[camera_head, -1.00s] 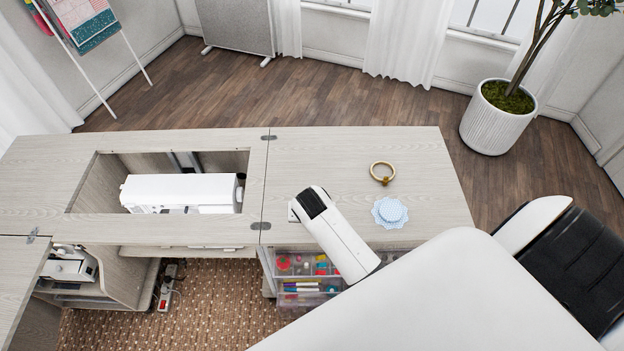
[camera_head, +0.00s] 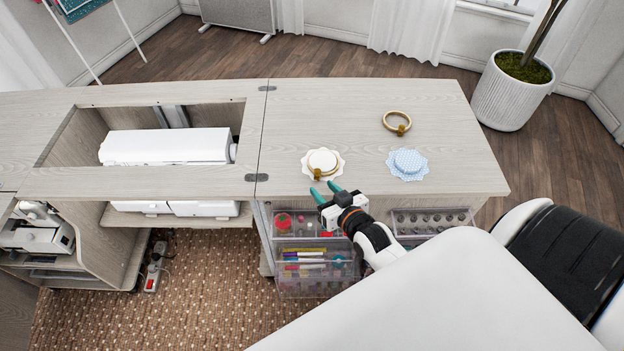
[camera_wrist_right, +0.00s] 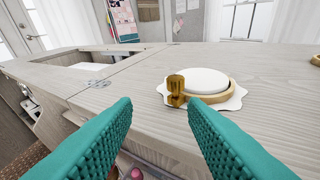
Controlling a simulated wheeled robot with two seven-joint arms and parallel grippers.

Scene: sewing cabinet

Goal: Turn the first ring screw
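A gold ring (camera_head: 309,167) lies around a white disc (camera_head: 322,160) on a scalloped white cloth on the cabinet top. Its brass screw (camera_wrist_right: 176,91) stands at the ring's near side in the right wrist view. My right gripper (camera_head: 325,191), with teal fingers, is open and empty at the table's front edge. It points toward the screw, which appears between and beyond the fingertips, apart from them. A second gold ring (camera_head: 397,123) with a screw lies loose farther back. A blue checked disc (camera_head: 407,161) sits on a scalloped blue cloth to the right. My left gripper is not in view.
The wooden cabinet top (camera_head: 280,120) has free room behind the white disc. A white sewing machine (camera_head: 165,147) sits in the opening to the left. Clear drawers (camera_head: 310,270) with sewing supplies stand below the front edge, near my right arm.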

